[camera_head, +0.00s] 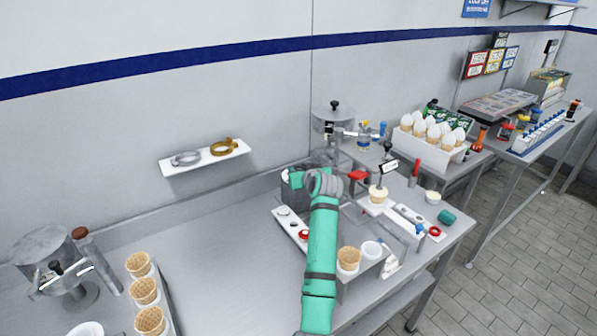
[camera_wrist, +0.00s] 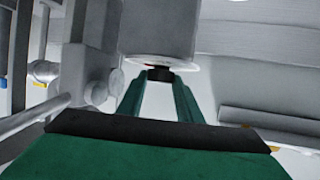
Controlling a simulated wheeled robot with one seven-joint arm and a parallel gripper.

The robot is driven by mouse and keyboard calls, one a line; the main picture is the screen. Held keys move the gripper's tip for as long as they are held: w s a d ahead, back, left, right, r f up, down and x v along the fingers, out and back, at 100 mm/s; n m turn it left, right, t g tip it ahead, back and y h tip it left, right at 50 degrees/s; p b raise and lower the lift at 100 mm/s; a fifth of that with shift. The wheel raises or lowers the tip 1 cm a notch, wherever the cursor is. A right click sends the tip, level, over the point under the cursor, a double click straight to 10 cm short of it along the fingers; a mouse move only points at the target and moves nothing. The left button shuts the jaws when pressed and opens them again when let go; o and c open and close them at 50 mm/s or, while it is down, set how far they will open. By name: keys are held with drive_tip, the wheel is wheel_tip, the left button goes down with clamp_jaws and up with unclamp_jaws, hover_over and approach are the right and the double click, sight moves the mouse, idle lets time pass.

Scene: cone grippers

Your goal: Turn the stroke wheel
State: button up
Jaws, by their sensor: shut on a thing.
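In the wrist view, the two green fingers of my gripper (camera_wrist: 159,82) close on a small black knob (camera_wrist: 159,74). The knob sits at the end of a grey cylinder (camera_wrist: 158,28), beside a pale disc edge with a red mark. This looks like the stroke wheel, but its full shape is hidden. In the head view, my green arm reaches to a machine at the back of the steel table. My wrist covers the knob and the fingertips there.
A grey metal block (camera_wrist: 92,75) with rods stands close on the left of my fingers. In the head view, a cone holder with a waffle cone (camera_head: 348,260) is right of my arm. A small shelf (camera_head: 205,160) hangs on the wall.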

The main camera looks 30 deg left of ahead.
idle(0.4)
drive_tip(key=o, duration=1)
drive_tip(key=v, duration=1)
drive_tip(key=shift+s+d+r, duration=0.15)
drive_tip(key=shift+d, duration=0.1)
